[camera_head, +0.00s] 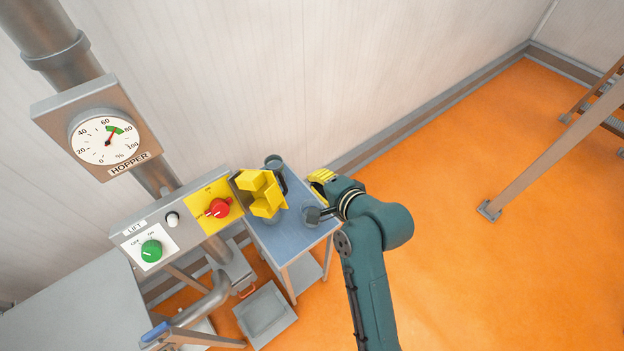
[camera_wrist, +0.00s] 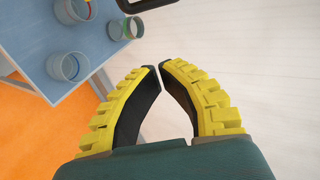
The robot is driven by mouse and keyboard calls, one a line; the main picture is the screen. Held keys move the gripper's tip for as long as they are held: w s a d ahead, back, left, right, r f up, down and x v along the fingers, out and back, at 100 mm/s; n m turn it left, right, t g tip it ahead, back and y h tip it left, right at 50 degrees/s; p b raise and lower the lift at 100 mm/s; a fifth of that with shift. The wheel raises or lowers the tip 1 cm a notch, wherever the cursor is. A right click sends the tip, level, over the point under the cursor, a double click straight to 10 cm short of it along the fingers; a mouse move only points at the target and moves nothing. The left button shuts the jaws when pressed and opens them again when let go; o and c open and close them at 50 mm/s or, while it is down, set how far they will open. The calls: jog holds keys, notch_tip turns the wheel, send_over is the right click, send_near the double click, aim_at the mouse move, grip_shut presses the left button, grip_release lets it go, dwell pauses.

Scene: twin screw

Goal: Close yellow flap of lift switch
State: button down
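The yellow flap (camera_head: 262,192), with blocky raised parts, stands open at the panel's right end, leaving the red switch uncovered. My gripper (camera_head: 322,178) is to the right of the flap, apart from it, partly hidden by my arm. In the wrist view its fingertips (camera_wrist: 158,69) nearly meet, with nothing between them.
A hopper gauge (camera_head: 103,136) hangs on a pipe at upper left.

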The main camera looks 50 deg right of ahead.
jog(key=x, duration=1)
jog(key=a, duration=0.1)
jog(key=s+a+r+p, duration=0.1)
jog(key=a+p, duration=0.1)
jog(key=a, duration=0.1)
jog(key=shift+s+r, duration=0.25)
jog(key=shift+r, duration=0.05)
jog(key=shift+a, duration=0.1)
jog(key=shift+s+a+r+h+p, duration=0.2)
jog(key=shift+s+a+h+p, duration=0.05)
jog(key=shift+h+p, duration=0.1)
